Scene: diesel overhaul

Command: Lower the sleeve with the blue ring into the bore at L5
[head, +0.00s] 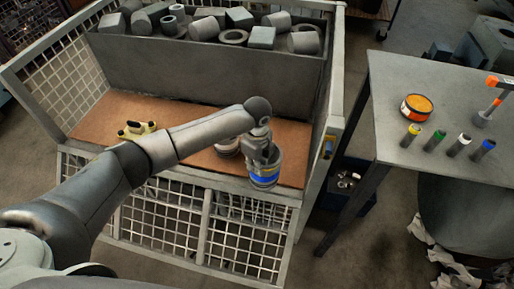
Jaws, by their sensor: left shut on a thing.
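The grey sleeve with the blue ring (264,178) hangs upright at my left gripper (262,155), near the front edge of the mesh crate. My left gripper reaches in from the left and is shut on the sleeve's upper rim. No engine block and no bore marked L5 can be made out. My right gripper is not in view.
Another sleeve (228,146), partly hidden by my arm, and a yellow-and-black object (137,129) are on the crate's brown floor (190,119). Metal parts fill a grey bin (210,67) behind.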

